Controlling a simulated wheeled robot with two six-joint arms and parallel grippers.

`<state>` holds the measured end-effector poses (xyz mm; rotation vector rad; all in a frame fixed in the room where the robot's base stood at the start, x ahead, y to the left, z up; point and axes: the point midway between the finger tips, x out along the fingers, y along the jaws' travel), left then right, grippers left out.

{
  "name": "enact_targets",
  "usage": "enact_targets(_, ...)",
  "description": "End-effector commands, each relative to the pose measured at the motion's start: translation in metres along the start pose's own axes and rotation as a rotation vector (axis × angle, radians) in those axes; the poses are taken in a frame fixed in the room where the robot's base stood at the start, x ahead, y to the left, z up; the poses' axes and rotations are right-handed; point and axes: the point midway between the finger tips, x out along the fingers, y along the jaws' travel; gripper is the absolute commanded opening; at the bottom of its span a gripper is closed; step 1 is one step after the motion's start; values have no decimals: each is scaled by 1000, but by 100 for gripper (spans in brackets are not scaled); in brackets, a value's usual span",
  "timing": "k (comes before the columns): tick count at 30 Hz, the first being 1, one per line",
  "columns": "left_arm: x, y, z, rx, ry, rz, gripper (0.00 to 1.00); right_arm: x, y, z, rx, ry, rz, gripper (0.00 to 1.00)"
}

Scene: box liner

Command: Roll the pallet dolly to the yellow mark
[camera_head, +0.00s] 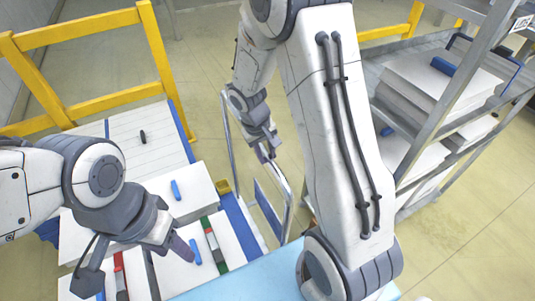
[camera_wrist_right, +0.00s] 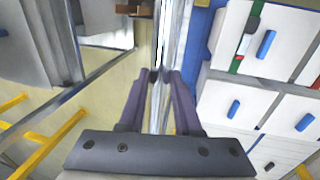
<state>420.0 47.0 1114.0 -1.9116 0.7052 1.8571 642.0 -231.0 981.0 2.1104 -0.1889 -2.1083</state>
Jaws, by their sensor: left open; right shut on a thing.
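A bright metal tube handle (camera_head: 287,222) stands in the middle of the head view, with a blue panel (camera_head: 268,207) near its lower end. I take it to be the pallet dolly's handle; its wheels are not visible. My right gripper (camera_head: 266,153) is at this handle. In the right wrist view, the right gripper (camera_wrist_right: 161,78) is shut on the metal tube (camera_wrist_right: 160,105), which runs between its fingers. My left gripper (camera_head: 136,264) is open and empty above white boxes at the lower left. I cannot make out a yellow floor mark.
White boxes (camera_head: 160,190) with blue handles lie on a blue base left of the metal handle. Yellow rails (camera_head: 75,35) stand behind them. A grey metal shelf (camera_head: 430,130) holding white boxes is on the right. Bare floor (camera_head: 205,85) shows between.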

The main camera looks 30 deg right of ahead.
Motion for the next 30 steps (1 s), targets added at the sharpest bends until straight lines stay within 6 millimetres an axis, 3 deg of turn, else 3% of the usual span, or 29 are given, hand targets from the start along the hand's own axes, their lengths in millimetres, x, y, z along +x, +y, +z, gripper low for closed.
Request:
enact_targets(2, 0, 0, 0, 0, 0, 0, 50, -1, -3, 0, 0, 2, -4, 0)
enact_targets(3, 0, 0, 0, 0, 0, 0, 50, -1, -3, 0, 0, 2, -4, 36)
enact_targets(5, 0, 0, 0, 0, 0, 0, 50, -1, -3, 0, 1, 2, -4, 59)
enact_targets(6, 0, 0, 0, 0, 0, 0, 50, -1, -2, 0, 1, 2, -4, 61)
enact_targets(17, 0, 0, 0, 0, 0, 0, 50, -5, -1, 0, 1, 3, -2, 61)
enact_targets(30, 6, 0, 0, 0, 0, 0, 50, -83, -2, -1, 0, 7, -3, 61)
